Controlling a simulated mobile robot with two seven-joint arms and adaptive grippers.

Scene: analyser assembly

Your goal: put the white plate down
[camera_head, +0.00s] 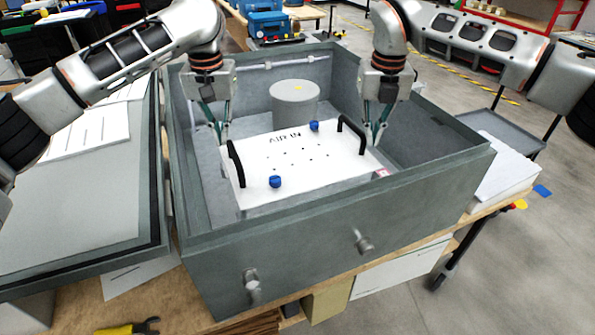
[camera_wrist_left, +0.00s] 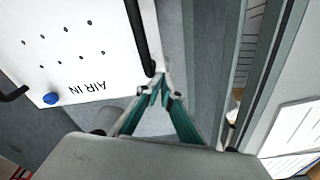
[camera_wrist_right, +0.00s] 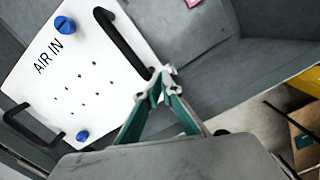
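The white plate (camera_head: 300,160), marked AIR IN, is inside the grey box (camera_head: 330,223). It has two black handles and two blue knobs. I cannot tell whether it rests on something. My left gripper (camera_head: 222,142) is at the far end of the left handle (camera_head: 236,165); the left wrist view shows its fingertips (camera_wrist_left: 163,88) close together beside that handle end (camera_wrist_left: 150,66). My right gripper (camera_head: 375,146) is just right of the near end of the right handle (camera_head: 353,133). Its fingertips (camera_wrist_right: 160,80) look close together there. Whether either holds its handle is unclear.
A grey cylinder (camera_head: 295,103) stands in the box behind the plate. The box walls surround the plate and both grippers. A grey tray (camera_head: 85,215) with white sheets lies left of the box. A white stack (camera_head: 505,168) is to the right.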

